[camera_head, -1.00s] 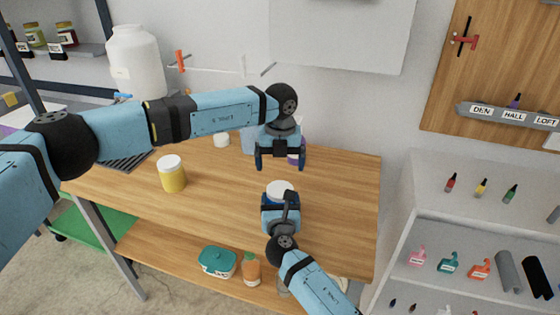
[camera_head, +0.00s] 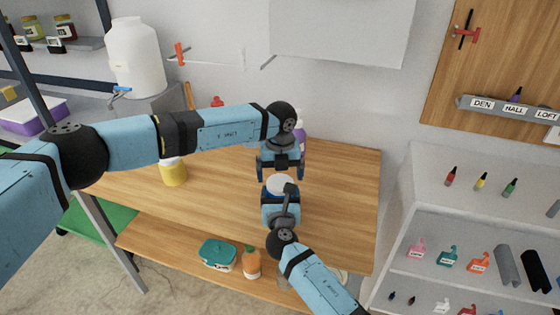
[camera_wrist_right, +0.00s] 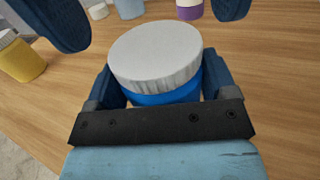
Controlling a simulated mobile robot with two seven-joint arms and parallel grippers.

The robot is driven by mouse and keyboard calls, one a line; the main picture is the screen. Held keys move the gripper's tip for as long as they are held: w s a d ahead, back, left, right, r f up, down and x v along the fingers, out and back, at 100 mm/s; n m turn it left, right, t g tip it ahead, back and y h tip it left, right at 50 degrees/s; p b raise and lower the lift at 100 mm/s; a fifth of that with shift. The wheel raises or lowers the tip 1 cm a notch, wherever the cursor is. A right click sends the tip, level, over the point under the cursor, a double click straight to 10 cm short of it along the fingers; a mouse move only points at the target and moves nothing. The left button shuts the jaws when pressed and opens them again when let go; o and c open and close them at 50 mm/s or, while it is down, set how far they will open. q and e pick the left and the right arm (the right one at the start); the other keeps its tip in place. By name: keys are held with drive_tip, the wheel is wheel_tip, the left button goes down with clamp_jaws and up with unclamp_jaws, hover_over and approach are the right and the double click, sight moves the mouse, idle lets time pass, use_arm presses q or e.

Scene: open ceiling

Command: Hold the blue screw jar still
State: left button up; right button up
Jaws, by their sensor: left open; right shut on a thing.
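The blue screw jar (camera_wrist_right: 166,97) has a white ribbed lid (camera_wrist_right: 155,52) and stands upright on the wooden table. In the head view its lid (camera_head: 280,183) shows just past my right gripper (camera_head: 281,196), which hides most of its body. My right gripper also shows in the right wrist view (camera_wrist_right: 160,92), shut on the jar's blue body with a finger on each side. My left gripper (camera_head: 280,176) is open and points down just above and behind the lid. Its two fingers show at the top of the right wrist view, apart from the lid.
A yellow jar with a white lid (camera_head: 173,173) stands to the left on the table (camera_head: 340,190). A purple container (camera_wrist_right: 190,9) stands behind the blue jar. A teal tub (camera_head: 217,254) and an orange bottle (camera_head: 251,263) sit on the lower shelf. The table's right side is clear.

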use_arm(q)
drive_tip(key=shift+f, duration=1)
